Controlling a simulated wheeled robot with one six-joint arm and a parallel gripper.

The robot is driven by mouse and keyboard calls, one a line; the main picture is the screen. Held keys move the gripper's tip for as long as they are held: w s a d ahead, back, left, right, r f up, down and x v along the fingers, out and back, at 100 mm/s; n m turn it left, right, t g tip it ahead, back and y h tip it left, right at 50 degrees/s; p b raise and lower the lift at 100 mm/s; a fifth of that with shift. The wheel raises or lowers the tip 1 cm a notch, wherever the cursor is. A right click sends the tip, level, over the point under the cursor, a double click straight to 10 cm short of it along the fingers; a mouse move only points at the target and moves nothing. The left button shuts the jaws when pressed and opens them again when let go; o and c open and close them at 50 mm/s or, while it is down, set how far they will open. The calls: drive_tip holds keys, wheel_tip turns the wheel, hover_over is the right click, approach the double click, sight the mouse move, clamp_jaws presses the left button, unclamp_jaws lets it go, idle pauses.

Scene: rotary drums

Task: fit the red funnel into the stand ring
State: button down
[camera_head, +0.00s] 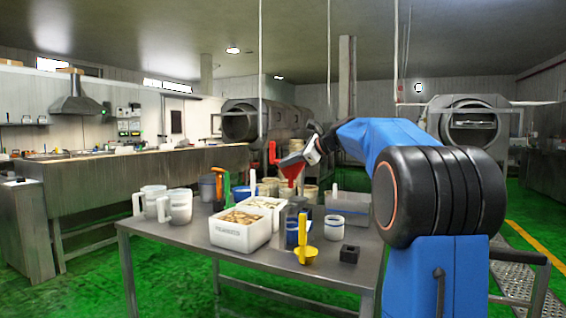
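The red funnel (292,166) is above the back part of the steel table, wide end up and spout down, slightly tilted. My gripper (306,156) is at the funnel's upper right edge and appears shut on it; the fingers are small and partly hidden. An upright red piece (272,152) shows just left of the funnel. I cannot clearly make out the stand ring among the crowded items behind and below the funnel. A yellow upright piece with a rounded lower part (306,254) stands near the table's front edge.
The steel table (190,240) holds white bins (240,235), white jugs (179,207), a grey bin (349,205), a white cup with blue bands (334,228) and a small black block (349,254). Upright handles crowd the middle. The table's front left is clear.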

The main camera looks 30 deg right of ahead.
drive_tip(key=shift+s, duration=0.1)
idle(0.3)
drive_tip(key=shift+f, duration=4.95)
drive_tip(key=c, duration=2.5)
unclamp_jaws()
drive_tip(key=shift+f, duration=0.1)
drive_tip(key=o, duration=0.5)
drive_tip(key=v, duration=1.7)
drive_tip(key=shift+s, duration=0.25)
